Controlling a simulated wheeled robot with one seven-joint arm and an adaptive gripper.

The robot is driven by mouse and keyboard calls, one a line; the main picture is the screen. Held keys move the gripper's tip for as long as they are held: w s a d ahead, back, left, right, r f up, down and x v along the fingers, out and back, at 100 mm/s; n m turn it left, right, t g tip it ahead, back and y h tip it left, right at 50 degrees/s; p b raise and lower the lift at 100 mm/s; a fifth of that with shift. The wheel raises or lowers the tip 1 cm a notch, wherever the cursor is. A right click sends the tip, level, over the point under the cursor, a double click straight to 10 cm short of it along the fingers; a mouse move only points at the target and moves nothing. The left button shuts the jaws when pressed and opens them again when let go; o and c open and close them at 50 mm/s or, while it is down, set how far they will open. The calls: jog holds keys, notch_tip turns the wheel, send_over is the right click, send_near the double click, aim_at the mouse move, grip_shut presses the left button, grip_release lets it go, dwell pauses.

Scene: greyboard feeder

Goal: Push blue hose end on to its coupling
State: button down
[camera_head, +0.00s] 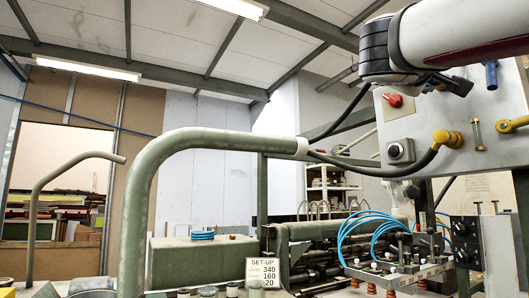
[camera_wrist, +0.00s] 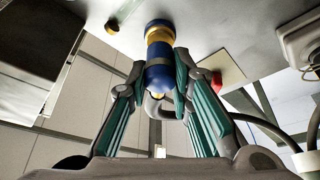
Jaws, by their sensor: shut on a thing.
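In the wrist view, my gripper (camera_wrist: 160,68) has its two teal-padded fingers closed on either side of the blue hose end (camera_wrist: 157,78). A yellow collar and a blue ring at the panel, which look like the coupling (camera_wrist: 158,32), lie in line just above it. The hose end appears to meet the coupling, but I cannot tell how far it is seated. A grey hose curves away below, partly behind the fingers. A blue part (camera_head: 490,73) shows on the panel there.
The grey panel (camera_head: 440,110) carries a red knob (camera_head: 394,100), a black knob (camera_head: 401,150), a yellow hose end (camera_head: 447,138) with a black hose, and a yellow fitting (camera_head: 513,124). A green pipe (camera_head: 140,190) stands in front. Blue tubes (camera_head: 365,225) arch below.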

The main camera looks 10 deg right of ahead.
jog(key=shift+w+d, duration=0.2)
jog(key=shift+d, duration=0.3)
jog(key=c, duration=1.3)
grip_release()
jog(key=shift+c, duration=0.2)
jog(key=v, duration=1.2)
notch_tip(320, 180, down, 31)
jog(key=n+g+y, duration=0.2)
jog(key=g+y, duration=0.2)
jog(key=y, duration=0.5)
jog(key=s+a+f+g+y, duration=0.1)
jog(key=s+a+f+y, duration=0.1)
jog(key=f, duration=0.5)
jog(key=s+a+f+g+y, duration=0.1)
jog(key=s+a+f+y, duration=0.2)
jog(key=f, duration=0.4)
jog(key=s+a+f+g+y, duration=0.1)
jog(key=s+a+f+y, duration=0.2)
jog(key=f, duration=0.4)
jog(key=shift+s+a+f+m+g, duration=0.2)
jog(key=shift+s+a+m+g, duration=0.15)
jog(key=shift+s+a, duration=0.4)
